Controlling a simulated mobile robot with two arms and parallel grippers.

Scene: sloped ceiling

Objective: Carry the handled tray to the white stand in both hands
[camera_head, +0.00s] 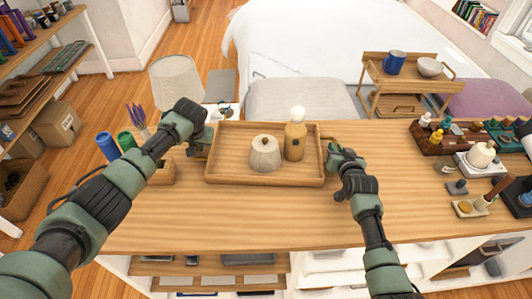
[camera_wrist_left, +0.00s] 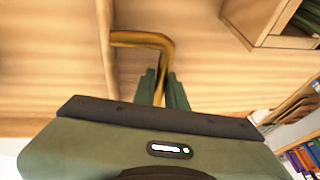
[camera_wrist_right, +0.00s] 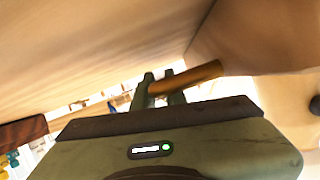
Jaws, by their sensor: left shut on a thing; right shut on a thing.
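The handled wooden tray (camera_head: 220,178) is level, on or just above the wooden counter, and I cannot tell which. It carries a pale round jar (camera_head: 264,156) with a small knob and an amber bottle (camera_head: 295,142) with a white top, both upright. My left gripper (camera_head: 207,143) is shut on the tray's left handle; the left wrist view shows the bent handle (camera_wrist_left: 145,40) between the fingers. My right gripper (camera_head: 331,148) is shut on the right handle, which shows in the right wrist view (camera_wrist_right: 195,76). I cannot tell which thing is the white stand.
Blue and green cylinders (camera_head: 107,146) stand left on the counter (camera_head: 240,225). Boxes and small items (camera_head: 470,155) crowd its right side. Bare wood lies in front of and right of the tray. Beyond are a lamp (camera_head: 177,78), a pale bench (camera_head: 300,99) and a wooden cart (camera_head: 405,80).

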